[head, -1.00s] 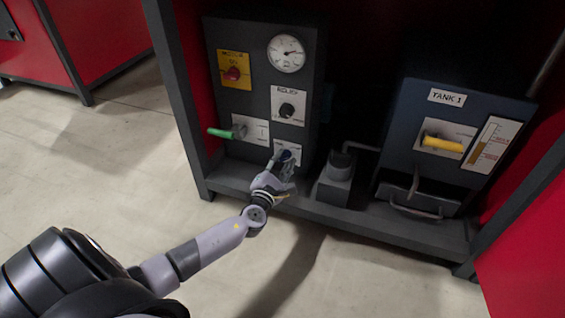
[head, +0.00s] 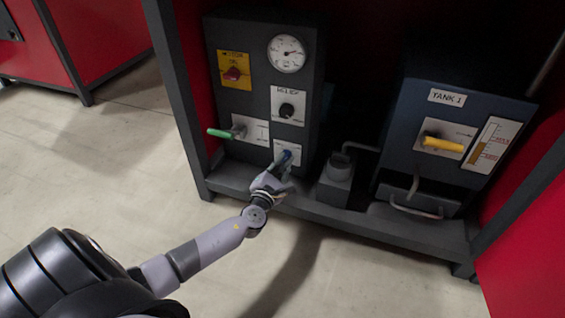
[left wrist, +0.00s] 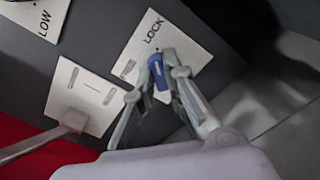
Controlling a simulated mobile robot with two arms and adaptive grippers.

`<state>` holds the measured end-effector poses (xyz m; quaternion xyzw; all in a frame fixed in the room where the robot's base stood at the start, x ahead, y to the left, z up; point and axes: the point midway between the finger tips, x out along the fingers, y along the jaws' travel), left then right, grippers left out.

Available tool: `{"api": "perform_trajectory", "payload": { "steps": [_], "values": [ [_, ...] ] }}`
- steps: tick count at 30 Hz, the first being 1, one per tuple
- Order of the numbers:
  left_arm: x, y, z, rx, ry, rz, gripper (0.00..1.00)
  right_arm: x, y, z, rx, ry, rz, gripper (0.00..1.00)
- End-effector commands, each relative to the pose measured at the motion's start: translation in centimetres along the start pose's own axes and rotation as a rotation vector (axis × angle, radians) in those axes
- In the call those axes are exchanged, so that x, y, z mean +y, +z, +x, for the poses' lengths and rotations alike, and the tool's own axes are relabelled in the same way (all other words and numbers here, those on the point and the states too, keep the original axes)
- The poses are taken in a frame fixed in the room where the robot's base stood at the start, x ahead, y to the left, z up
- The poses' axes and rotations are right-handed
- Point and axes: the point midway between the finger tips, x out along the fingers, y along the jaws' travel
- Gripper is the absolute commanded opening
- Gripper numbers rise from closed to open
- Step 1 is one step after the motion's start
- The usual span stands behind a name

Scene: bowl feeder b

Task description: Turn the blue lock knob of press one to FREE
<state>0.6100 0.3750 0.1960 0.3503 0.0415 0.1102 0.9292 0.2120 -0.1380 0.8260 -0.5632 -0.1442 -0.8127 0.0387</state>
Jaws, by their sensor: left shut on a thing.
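The blue lock knob (left wrist: 159,78) sits on a white plate (left wrist: 140,47) with the words LOCK and FREE, low on the dark press panel. It also shows as a small blue spot in the head view (head: 286,157). My left gripper (left wrist: 152,82) is shut on the knob, with one finger on each side of it; it also shows in the head view (head: 280,166). The knob's blue face shows between the fingertips, its long side slanting slightly. The fingers cover part of the knob and plate, so its exact setting is hard to tell.
A green-handled lever (head: 222,133) is up and left of the knob. Above are a black relief knob (head: 287,110), a red knob on a yellow plate (head: 233,73) and a gauge (head: 286,53). A grey block (head: 337,176) stands close right. The yellow tank handle (head: 442,144) is farther right.

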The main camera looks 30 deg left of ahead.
Motion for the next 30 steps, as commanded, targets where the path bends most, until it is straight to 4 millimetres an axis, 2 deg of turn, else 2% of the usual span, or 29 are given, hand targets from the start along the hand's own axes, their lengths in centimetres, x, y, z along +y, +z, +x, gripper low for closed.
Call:
{"api": "perform_trajectory", "payload": {
  "steps": [8,30],
  "values": [
    [-0.1,-0.1,-0.1,0.001,-0.001,-0.198,0.00,-0.1,-0.1,-0.4,-0.001,0.000,0.000,0.31],
    [-0.1,-0.2,-0.1,0.001,0.000,-0.904,0.00,-0.5,-0.7,-2.2,-0.001,0.000,0.000,0.31]
  ]
}}
